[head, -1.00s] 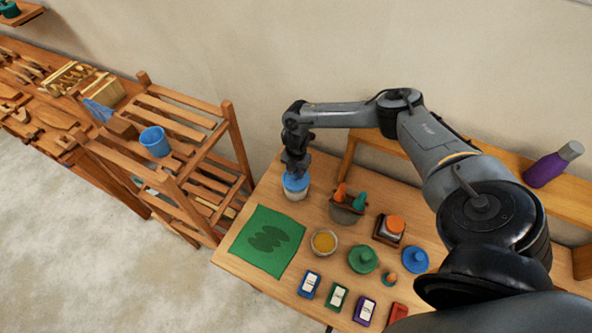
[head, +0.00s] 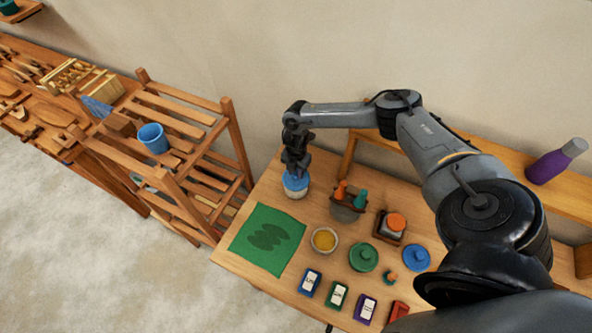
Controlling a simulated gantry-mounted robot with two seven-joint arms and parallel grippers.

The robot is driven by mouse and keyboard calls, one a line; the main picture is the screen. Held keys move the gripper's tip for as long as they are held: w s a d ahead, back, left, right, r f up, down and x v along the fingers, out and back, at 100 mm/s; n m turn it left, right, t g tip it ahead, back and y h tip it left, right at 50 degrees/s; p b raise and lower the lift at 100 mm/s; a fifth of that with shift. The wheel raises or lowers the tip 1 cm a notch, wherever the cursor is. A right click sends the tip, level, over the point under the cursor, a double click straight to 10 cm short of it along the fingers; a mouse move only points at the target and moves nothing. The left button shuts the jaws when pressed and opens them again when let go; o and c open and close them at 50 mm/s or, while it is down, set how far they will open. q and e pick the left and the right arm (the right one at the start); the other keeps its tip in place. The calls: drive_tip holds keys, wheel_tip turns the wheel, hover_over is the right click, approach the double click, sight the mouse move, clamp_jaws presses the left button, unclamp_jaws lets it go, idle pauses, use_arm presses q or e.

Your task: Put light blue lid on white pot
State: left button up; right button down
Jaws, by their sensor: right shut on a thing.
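The white pot (head: 295,193) stands upright near the back left of the table. The light blue lid (head: 295,181) sits at the pot's mouth and looks level; I cannot tell whether it is fully seated. My right gripper (head: 295,171) points down from above and is shut on the lid's top, with its fingertips small and partly hidden. A second, darker blue lid-like disc (head: 416,258) lies at the right of the table. My left gripper is not in view.
A yellow-filled bowl (head: 324,239), a grey holder with orange and teal tools (head: 347,207), a green lid (head: 363,257) and several small boxes (head: 338,295) stand to the right. A wooden rack (head: 180,150) is left of the table.

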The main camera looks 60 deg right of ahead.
idle(0.4)
drive_tip(key=shift+f+b, duration=0.45)
drive_tip(key=shift+f, duration=0.15)
drive_tip(key=c, duration=0.7)
unclamp_jaws()
drive_tip(key=shift+c, duration=0.2)
drive_tip(key=o, duration=0.7)
drive_tip(key=shift+o, duration=0.2)
drive_tip(key=shift+r, duration=0.2)
